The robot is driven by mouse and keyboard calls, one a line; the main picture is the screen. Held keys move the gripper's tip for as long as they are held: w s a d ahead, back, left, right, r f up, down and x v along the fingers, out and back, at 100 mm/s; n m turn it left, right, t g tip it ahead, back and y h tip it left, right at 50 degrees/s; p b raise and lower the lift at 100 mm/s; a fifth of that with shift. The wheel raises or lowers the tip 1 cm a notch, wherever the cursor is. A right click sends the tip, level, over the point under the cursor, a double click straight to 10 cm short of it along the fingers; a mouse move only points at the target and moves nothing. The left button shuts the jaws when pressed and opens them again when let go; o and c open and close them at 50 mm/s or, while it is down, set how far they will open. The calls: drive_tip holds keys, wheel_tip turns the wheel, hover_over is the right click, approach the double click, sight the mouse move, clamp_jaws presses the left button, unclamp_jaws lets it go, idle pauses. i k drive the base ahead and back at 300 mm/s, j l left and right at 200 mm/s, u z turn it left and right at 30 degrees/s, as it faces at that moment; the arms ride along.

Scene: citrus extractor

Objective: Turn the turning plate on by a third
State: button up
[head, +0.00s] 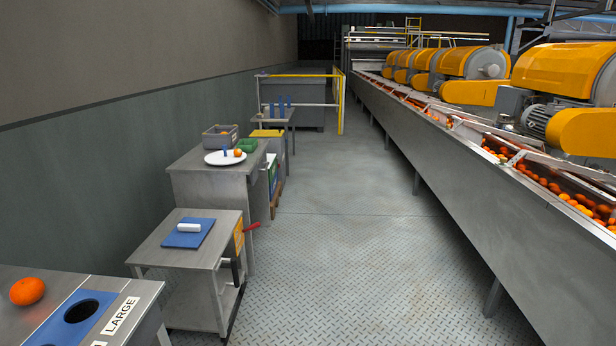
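A round white plate (215,159), which looks like the turning plate, lies flat on a grey metal cabinet (207,185) left of the aisle. A small blue upright piece (225,153) and a small orange fruit (238,153) stand at its right side. The plate is some distance ahead of me and small in the picture, so any marks on it cannot be made out. My gripper is not in view.
A grey crate (220,131) and a green bowl (247,145) stand behind the plate.

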sight(225, 157)
drive_tip(key=i, duration=1.85)
drive_tip(key=i+u, duration=0.2)
drive_tip(key=i, duration=0.4)
drive_tip(key=i+u, duration=0.2)
drive_tip(key=i, duration=0.45)
drive_tip(key=i+l+u, duration=0.2)
drive_tip(key=i, duration=0.4)
drive_tip(key=j, duration=0.05)
